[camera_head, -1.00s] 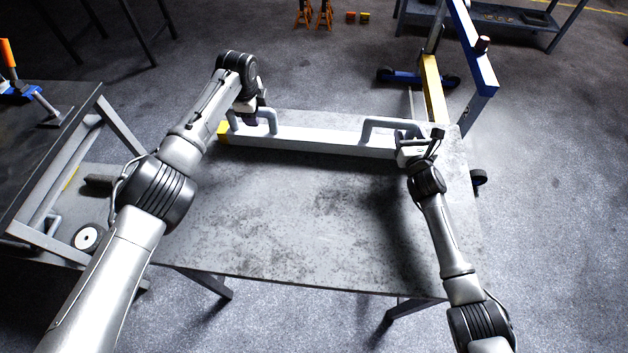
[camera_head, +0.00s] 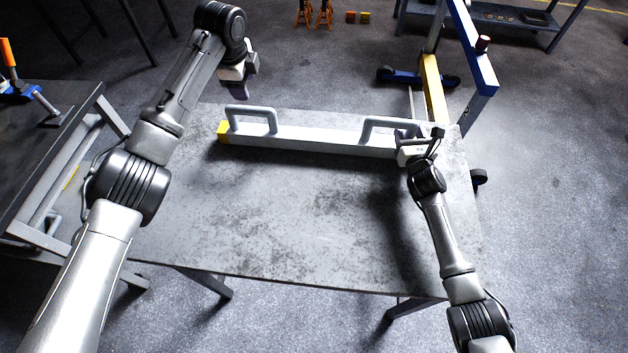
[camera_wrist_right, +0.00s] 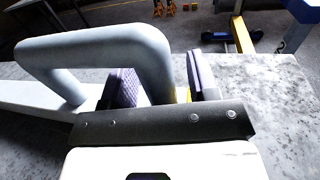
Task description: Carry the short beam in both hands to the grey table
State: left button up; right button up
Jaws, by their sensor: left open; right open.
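The short beam (camera_head: 310,140) is a pale grey bar with two raised loop handles and a yellow end at the left. It lies on the grey table (camera_head: 270,220) near its far edge. My left gripper (camera_head: 238,90) is open and empty, raised above and beyond the left handle (camera_head: 254,112), clear of it. My right gripper (camera_head: 408,138) is at the right handle (camera_head: 388,122). In the right wrist view, the open right gripper (camera_wrist_right: 160,88) has its purple pads on either side of the handle's right leg (camera_wrist_right: 150,65). Whether a pad touches it is unclear.
A blue and yellow hoist (camera_head: 432,90) stands beyond the table's right corner. A dark workbench (camera_head: 45,130) is at the left. Orange jack stands (camera_head: 314,14) are on the floor at the back. The near part of the table is bare.

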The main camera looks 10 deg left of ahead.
jog(key=shift+s+d, duration=0.1)
jog(key=shift+s, duration=0.3)
jog(key=s, duration=0.3)
jog(key=s+d, duration=0.1)
jog(key=s, duration=0.3)
jog(key=s+d, duration=0.1)
jog(key=s, duration=0.3)
